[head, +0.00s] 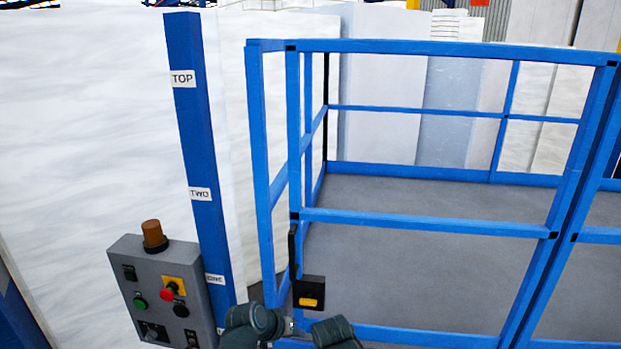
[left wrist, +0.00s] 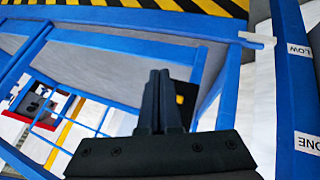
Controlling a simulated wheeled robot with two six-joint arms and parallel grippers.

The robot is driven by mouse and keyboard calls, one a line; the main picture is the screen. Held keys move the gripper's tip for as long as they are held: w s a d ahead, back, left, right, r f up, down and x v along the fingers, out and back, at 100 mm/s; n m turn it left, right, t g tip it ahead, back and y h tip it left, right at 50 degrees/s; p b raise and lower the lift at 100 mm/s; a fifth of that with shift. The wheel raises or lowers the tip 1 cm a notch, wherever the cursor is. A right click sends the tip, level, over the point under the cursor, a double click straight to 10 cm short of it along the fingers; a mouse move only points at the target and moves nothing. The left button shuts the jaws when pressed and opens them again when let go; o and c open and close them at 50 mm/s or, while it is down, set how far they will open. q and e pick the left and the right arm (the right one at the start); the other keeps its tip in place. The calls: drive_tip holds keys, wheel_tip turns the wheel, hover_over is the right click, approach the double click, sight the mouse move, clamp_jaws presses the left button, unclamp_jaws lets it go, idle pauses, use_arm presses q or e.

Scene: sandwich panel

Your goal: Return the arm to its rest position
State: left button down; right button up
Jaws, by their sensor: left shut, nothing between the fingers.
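My left gripper (left wrist: 160,76) shows in the left wrist view with its two dark fingers together and nothing between them. In the head view, dark rounded links of my arm show at the bottom centre, in front of the blue gate frame; the fingers are not clear there. The links are close to a black latch box (head: 309,293) with a yellow button on the gate, but I cannot tell the gap. My right gripper is in neither view.
A grey control box (head: 160,297) with an amber beacon (head: 154,235) stands left. Beside it is a blue post (head: 190,120) labelled TOP, TWO and ONE. A blue railed cage (head: 420,217) with a bare grey floor (head: 420,268) fills the right. Black-yellow striping (left wrist: 120,14) shows in the wrist view.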

use_arm(q)
drive_tip(key=s+f+m+g+y+b, duration=0.1)
drive_tip(key=s+f+b, duration=0.3)
drive_tip(key=f, duration=0.4)
drive_tip(key=s+a+f+m+g+y+b, duration=0.1)
drive_tip(key=s+f+g+y+b, duration=0.2)
drive_tip(key=s+f+b, duration=0.2)
drive_tip(key=s+a+f+g+y+b, duration=0.1)
drive_tip(key=s+f+b, duration=0.4)
drive_tip(key=f, duration=0.6)
drive_tip(key=shift+s+m+g+y+b, duration=0.2)
drive_tip(key=shift+m+g+y+b, duration=0.2)
drive_tip(key=shift+g+y+b, duration=0.5)
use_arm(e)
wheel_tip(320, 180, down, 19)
use_arm(q)
drive_tip(key=shift+t, duration=0.4)
